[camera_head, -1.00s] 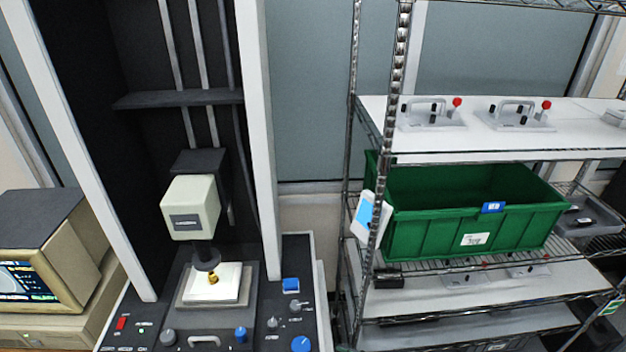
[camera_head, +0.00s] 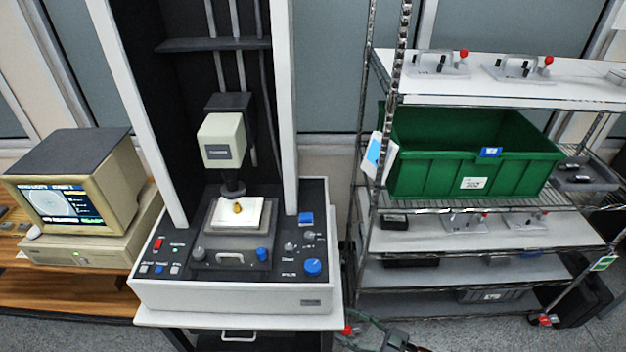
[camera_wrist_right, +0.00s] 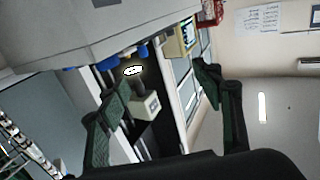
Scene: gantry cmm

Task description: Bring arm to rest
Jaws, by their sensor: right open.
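My right gripper (camera_head: 358,333) shows at the bottom edge of the head view, low in front of the gap between the measuring machine and the rack. Its two dark green fingers also show in the right wrist view (camera_wrist_right: 160,82), spread wide apart with nothing between them. The gripper is open and empty. Only a small part of the right arm shows beside it at the bottom edge. My left gripper and arm are not in view.
The measuring machine (camera_head: 236,296) carries a small brass part (camera_head: 238,208) on its white plate, under the probe head. A monitor (camera_head: 72,205) stands left. The wire rack at right holds a green bin (camera_head: 430,180) and several clamp fixtures. Floor shows below the rack.

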